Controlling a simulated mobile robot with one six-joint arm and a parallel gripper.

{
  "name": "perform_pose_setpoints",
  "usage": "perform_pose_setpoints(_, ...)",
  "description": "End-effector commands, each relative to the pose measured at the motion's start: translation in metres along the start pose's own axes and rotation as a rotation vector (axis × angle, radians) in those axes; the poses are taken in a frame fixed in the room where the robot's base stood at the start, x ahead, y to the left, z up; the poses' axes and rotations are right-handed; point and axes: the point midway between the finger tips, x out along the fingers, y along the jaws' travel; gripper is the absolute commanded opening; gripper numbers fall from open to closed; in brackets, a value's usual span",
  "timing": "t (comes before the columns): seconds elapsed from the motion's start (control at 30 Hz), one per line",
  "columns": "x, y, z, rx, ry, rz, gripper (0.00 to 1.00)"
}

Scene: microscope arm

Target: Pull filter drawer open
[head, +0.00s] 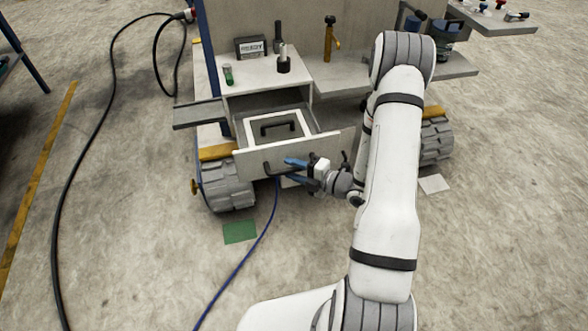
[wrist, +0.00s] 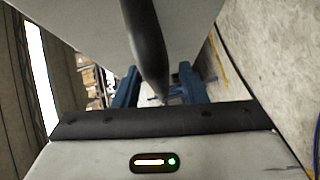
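The drawer is pulled out of the white cabinet; its pale front panel (head: 335,146) stands well forward of the cabinet body. A dark handle (head: 268,170) is on the outer face of the panel. My gripper (head: 286,170) is at this handle, with its blue fingers spread apart. In the wrist view a thick dark bar (wrist: 148,45), seemingly the handle, runs down between the two blue fingers (wrist: 160,88). Gaps show beside the bar, so the fingers do not look closed on it.
A white frame (head: 250,128) with a dark handle lies inside the drawer. A green-capped vial (head: 228,75), a display box (head: 250,47) and a dark holder (head: 284,65) stand on the cabinet top. A blue cable (head: 262,232) and a green floor patch (head: 240,232) lie in front.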

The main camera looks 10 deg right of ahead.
Motion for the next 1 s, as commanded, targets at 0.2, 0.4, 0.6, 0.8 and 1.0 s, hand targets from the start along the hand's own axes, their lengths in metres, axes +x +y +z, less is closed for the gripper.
perform_pose_setpoints(0.2, -0.003, 0.0, 0.0, 0.0, -0.001, 0.0, 0.38)
perform_pose_setpoints(0.4, -0.028, 0.0, 0.001, 0.002, -0.005, 0.001, 0.38)
perform_pose_setpoints(0.6, -0.058, 0.0, 0.001, 0.001, -0.004, 0.001, 0.38)
perform_pose_setpoints(0.8, -0.075, 0.0, 0.001, 0.0, -0.002, 0.0, 0.38)
perform_pose_setpoints(1.0, -0.078, 0.0, 0.0, 0.0, 0.001, 0.0, 0.38)
